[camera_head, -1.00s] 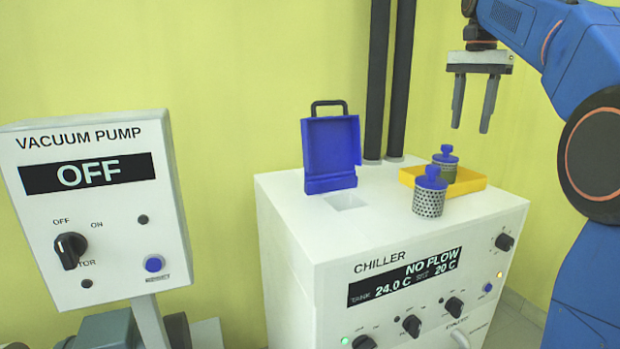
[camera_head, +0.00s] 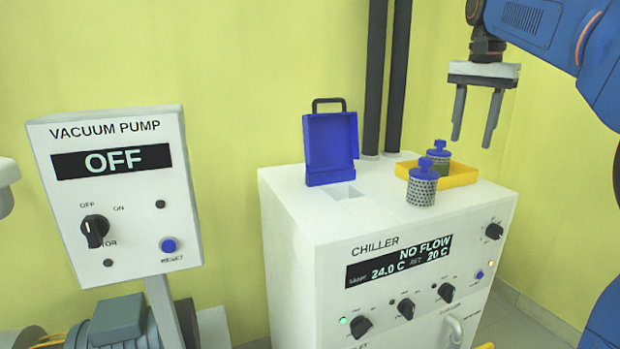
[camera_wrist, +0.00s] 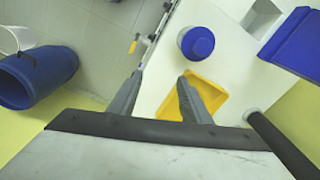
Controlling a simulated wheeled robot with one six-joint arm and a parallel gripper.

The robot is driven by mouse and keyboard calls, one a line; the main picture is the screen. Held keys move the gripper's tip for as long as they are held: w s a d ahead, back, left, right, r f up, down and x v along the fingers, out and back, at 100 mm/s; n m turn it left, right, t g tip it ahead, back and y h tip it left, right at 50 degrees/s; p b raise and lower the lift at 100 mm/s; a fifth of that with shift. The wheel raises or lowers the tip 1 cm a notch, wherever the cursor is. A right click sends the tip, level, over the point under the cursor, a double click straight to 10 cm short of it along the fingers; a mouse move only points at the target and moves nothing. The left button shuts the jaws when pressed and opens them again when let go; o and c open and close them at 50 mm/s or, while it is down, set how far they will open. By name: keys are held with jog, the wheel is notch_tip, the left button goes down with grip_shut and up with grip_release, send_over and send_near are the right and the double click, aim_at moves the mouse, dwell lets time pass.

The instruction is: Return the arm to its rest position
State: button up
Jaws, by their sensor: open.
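My gripper (camera_head: 474,118) hangs from my blue arm at the upper right of the head view. Its two grey fingers point down, apart and with nothing between them. It is above the back right of the white chiller (camera_head: 300,215), clear of everything on its top. In the wrist view my gripper (camera_wrist: 158,98) shows both fingers spread, over the chiller's edge and the yellow tray (camera_wrist: 212,95).
On the chiller stand the yellow tray (camera_head: 462,178), a blue-capped mesh cylinder (camera_head: 422,188) beside it, another one (camera_head: 439,160) in it, and an open blue lid (camera_head: 331,150) with a handle. Black pipes (camera_head: 374,80) rise behind. The vacuum pump panel (camera_head: 115,195) reads OFF; the chiller reads NO FLOW.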

jog(key=s+a+f+n+t, duration=0.1)
jog(key=s+a+f+n, duration=0.1)
jog(key=s+f, duration=0.7)
jog(key=s+a+f+n+t, duration=0.1)
jog(key=s+f+n, duration=0.3)
jog(key=s+f, duration=0.5)
jog(key=s+a+f+n+t, duration=0.2)
jog(key=s+f, duration=0.8)
jog(key=f, duration=0.6)
jog(key=shift+a+f+n, duration=0.35)
jog(key=shift+a+n, duration=0.35)
jog(key=shift+a, duration=0.15)
